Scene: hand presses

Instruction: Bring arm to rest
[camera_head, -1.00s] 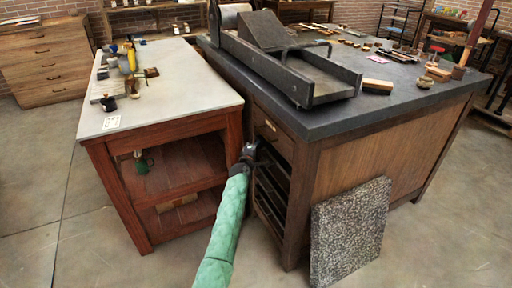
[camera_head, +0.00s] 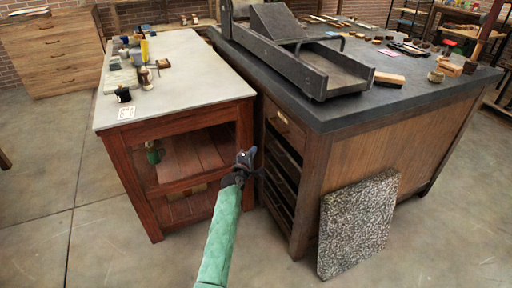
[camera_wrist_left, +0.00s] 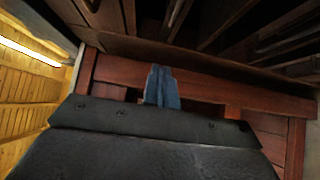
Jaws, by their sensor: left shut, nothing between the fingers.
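My left arm comes up from the bottom middle of the head view in a green sleeve. Its dark gripper (camera_head: 246,158) is shut and empty. It shows in front of the gap between the red-brown wooden table (camera_head: 180,128) and the dark press cabinet (camera_head: 318,150), below both tops. In the left wrist view the closed fingers (camera_wrist_left: 161,84) show in front of the red-brown wooden frame. My right gripper is in neither view.
A speckled stone slab (camera_head: 358,222) leans on the cabinet's front. A black press bed (camera_head: 290,60) sits on the cabinet top. Small bottles and tools stand on the pale tabletop (camera_head: 190,75). The floor (camera_head: 110,240) at the front left is clear.

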